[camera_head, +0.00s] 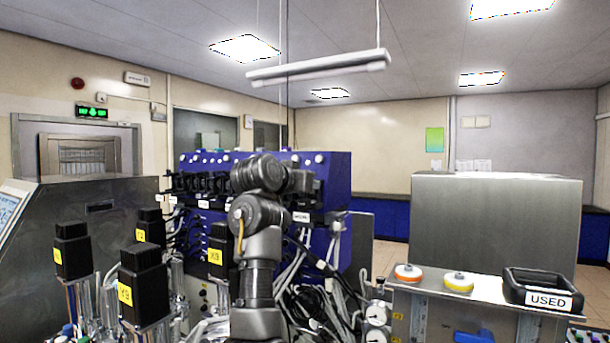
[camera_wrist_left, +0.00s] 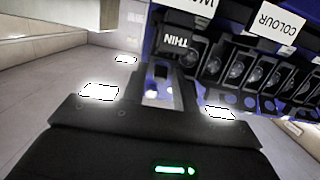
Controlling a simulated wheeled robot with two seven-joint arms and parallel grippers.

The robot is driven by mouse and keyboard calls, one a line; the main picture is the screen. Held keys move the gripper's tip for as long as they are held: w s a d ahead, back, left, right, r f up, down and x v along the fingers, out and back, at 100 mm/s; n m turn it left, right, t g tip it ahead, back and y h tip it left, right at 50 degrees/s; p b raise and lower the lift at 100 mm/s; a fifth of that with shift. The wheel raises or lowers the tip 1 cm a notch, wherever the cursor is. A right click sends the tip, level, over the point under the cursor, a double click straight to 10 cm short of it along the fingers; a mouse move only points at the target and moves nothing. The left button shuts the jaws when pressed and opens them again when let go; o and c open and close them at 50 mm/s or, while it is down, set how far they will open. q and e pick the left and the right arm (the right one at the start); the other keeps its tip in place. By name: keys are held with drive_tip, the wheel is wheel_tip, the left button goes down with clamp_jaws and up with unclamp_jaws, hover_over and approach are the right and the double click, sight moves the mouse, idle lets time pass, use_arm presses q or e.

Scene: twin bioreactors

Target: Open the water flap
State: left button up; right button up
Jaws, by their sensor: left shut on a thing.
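The blue unit (camera_head: 330,172) stands at the middle of the head view with a row of black fittings along its front. In the left wrist view, the unit's row of black flaps (camera_wrist_left: 238,70) is close up, with upside-down labels reading THIN (camera_wrist_left: 176,41) and COLOUR (camera_wrist_left: 280,24). Another label, cut off at the top edge, shows only its first letters. My left gripper (camera_wrist_left: 163,85) is at the end of this row, shut on a dark part by the THIN label. Its grip is partly hidden. In the head view my arm's links cover its fingertips. My right gripper is not in view.
Black-topped motors with yellow labels (camera_head: 140,285) stand at the lower left. Loose cables and hoses (camera_head: 320,270) hang below the blue unit. At the right, a metal cabinet holds orange and yellow round items (camera_head: 459,282) and a black tray labelled USED (camera_head: 545,285).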

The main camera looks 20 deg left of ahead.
use_arm(q)
drive_tip(key=r+g+p, duration=0.1)
drive_tip(key=g, duration=0.1)
drive_tip(key=shift+r+g+p, duration=0.2)
drive_tip(key=shift+g+p, duration=0.1)
drive_tip(key=shift+g, duration=0.1)
drive_tip(key=shift+w+r+g+y, duration=0.2)
drive_tip(key=shift+g+y, duration=0.15)
drive_tip(key=shift+g, duration=0.75)
drive_tip(key=shift+w+r+g+y, duration=0.15)
drive_tip(key=shift+g+y, duration=0.2)
drive_tip(key=shift+g, duration=0.75)
drive_tip(key=o, duration=0.7)
drive_tip(key=shift+d, duration=0.1)
drive_tip(key=shift+c, duration=0.2)
